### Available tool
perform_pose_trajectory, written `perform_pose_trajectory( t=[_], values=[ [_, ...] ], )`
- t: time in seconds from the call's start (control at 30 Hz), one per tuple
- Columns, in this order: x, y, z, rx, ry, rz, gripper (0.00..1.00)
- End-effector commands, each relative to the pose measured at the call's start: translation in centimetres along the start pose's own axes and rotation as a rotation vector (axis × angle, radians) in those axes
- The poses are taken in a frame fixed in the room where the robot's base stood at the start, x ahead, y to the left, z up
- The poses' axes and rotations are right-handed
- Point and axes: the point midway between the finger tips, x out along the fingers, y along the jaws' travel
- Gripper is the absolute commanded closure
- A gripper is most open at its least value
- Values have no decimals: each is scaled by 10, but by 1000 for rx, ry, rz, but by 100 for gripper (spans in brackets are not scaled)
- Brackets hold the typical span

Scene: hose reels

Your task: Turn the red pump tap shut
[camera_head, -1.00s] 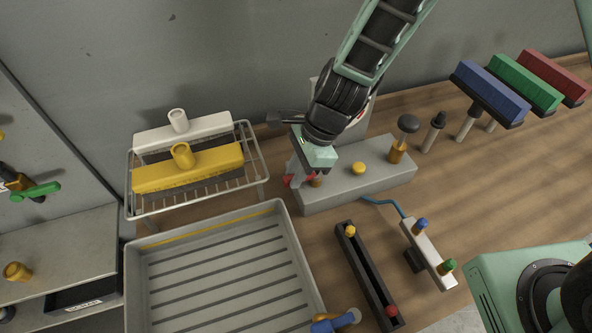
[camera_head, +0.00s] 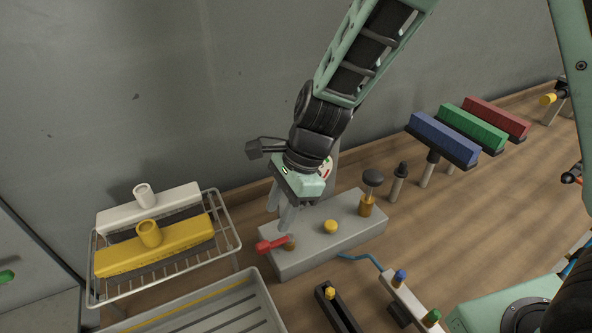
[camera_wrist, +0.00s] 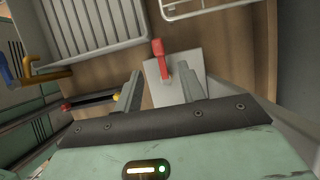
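The red pump tap (camera_head: 272,245) is a red lever on a brown stem at the left end of the grey pump box (camera_head: 335,237). Its lever points left, out past the box's edge. In the wrist view the red lever (camera_wrist: 158,57) shows ahead of the fingers, over the pale box (camera_wrist: 174,72). My gripper (camera_head: 280,217) is just above and behind the tap, with its fingers pointing down. The wrist view shows its two fingers (camera_wrist: 160,76) spread apart with nothing held between them. The lever looks clear of both fingers.
A wire rack (camera_head: 232,236) with white and yellow brush heads is to the left. A grey tray (camera_head: 262,291) and dark trough (camera_head: 336,311) lie in front. Coloured brushes (camera_head: 443,138) stand right.

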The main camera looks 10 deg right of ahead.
Motion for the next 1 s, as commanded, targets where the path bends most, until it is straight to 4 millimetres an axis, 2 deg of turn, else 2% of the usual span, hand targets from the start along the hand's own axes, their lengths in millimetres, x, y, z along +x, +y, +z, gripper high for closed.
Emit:
perform_pose_trajectory(
  t=[0.03, 0.2, 0.4, 0.6, 1.0],
  values=[
    [-14, -1, 0, 0, 0, -6, 60],
    [-52, -1, 0, 0, -1, -6, 60],
    [-83, -1, 0, 1, 0, -4, 60],
    [-96, 0, -1, 3, 1, -2, 60],
    [-96, 0, -1, 3, 1, -1, 60]
  ],
)
